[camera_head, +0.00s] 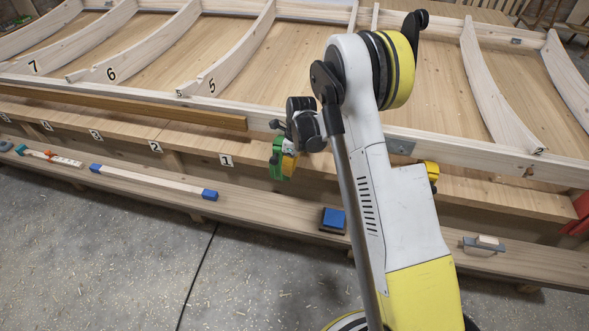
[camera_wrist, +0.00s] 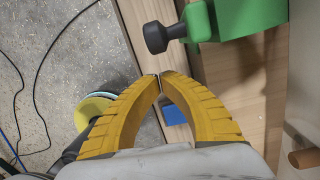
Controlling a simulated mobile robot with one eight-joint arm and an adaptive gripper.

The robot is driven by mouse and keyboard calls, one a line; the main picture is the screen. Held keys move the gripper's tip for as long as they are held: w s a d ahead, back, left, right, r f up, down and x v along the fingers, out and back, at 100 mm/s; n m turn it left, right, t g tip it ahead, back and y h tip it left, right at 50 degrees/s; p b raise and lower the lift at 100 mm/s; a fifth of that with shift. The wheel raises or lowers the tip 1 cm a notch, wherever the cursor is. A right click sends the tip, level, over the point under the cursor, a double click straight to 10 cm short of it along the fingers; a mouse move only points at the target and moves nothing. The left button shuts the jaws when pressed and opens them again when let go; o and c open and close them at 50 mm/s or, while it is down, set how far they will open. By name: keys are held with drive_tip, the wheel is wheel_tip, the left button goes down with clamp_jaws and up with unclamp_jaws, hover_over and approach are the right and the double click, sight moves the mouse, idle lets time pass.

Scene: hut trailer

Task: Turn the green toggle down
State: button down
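The green toggle is a green body with a dark round knob on a short green stem. It is at the top right of the wrist view (camera_wrist: 250,18), its knob pointing left. In the head view the green toggle (camera_head: 279,160) is at the front of the wooden frame, partly hidden by my gripper. My gripper (camera_wrist: 159,76) has its two yellow fingers together at the tips, with nothing visible between them. The tips are beside the knob, below it in the wrist view, and appear apart from it. In the head view my gripper (camera_head: 290,165) overlaps the toggle.
A blue block (camera_head: 334,218) lies on the lower wooden ledge (camera_head: 270,215), and a blue-ended bar (camera_head: 150,182) lies farther left. A yellow piece (camera_head: 431,170) shows behind my arm. The concrete floor in front looks open.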

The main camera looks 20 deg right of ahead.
drive_tip(key=shift+w+a+r, duration=0.65)
drive_tip(key=shift+a, duration=0.2)
drive_tip(key=shift+w, duration=0.1)
